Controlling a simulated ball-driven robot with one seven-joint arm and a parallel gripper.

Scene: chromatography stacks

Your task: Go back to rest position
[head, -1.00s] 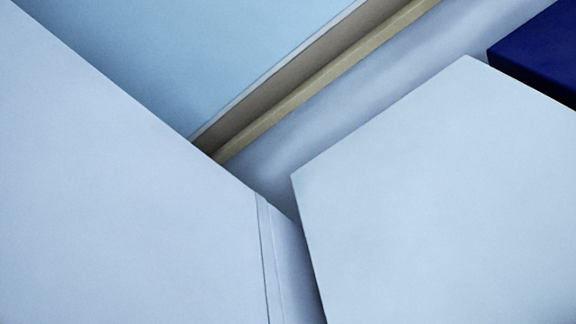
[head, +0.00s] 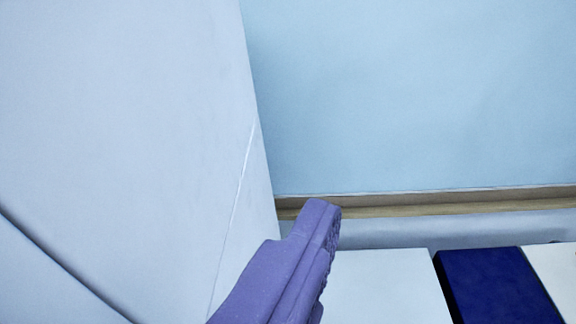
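A purple part with a ridged right side, which looks like a finger of my gripper (head: 290,258), rises from the bottom edge at the middle of the head view. Only this one finger shows, so I cannot tell whether the gripper is open or shut. I see nothing held against it. Its tip overlaps the base of the wall in the picture, near the edge of a large white panel.
A large white panel (head: 120,120) fills the left side. A pale blue wall (head: 420,90) with a tan strip (head: 430,208) at its base lies behind. A white box (head: 385,285), a dark blue box (head: 500,285) and another white box (head: 555,268) stand at lower right.

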